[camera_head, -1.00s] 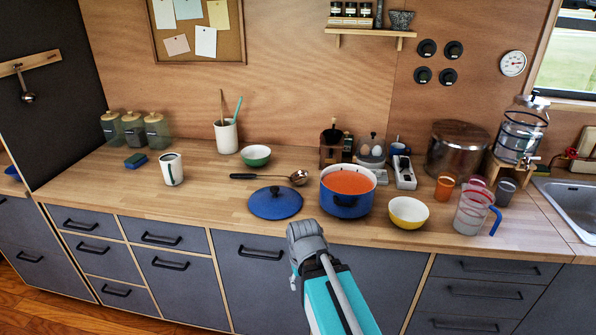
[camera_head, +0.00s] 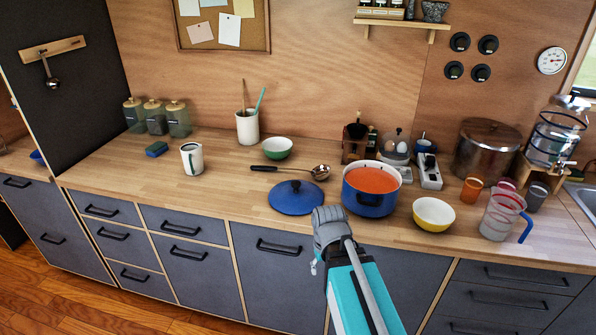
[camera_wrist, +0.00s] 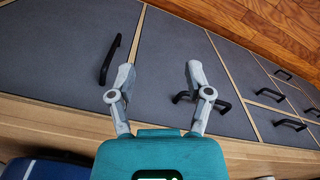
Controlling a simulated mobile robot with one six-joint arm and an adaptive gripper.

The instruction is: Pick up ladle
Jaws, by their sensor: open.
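A ladle-like utensil (camera_head: 292,171) with a black handle and a round metal bowl lies on the counter, behind the blue lid and left of the blue pot. Its bowl end points right. A second ladle (camera_head: 52,76) hangs from a wooden wall rack at the far left. My gripper (camera_wrist: 159,75) is open and empty in the wrist view, with drawer fronts beyond its fingers. In the head view my arm's end is in front of the counter edge, near the lid and pot, apart from both ladles. Neither ladle shows in the wrist view.
The blue lid (camera_head: 297,198) and the blue pot (camera_head: 369,204) of orange soup stand near the counter's front edge. The left counter front is clear.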

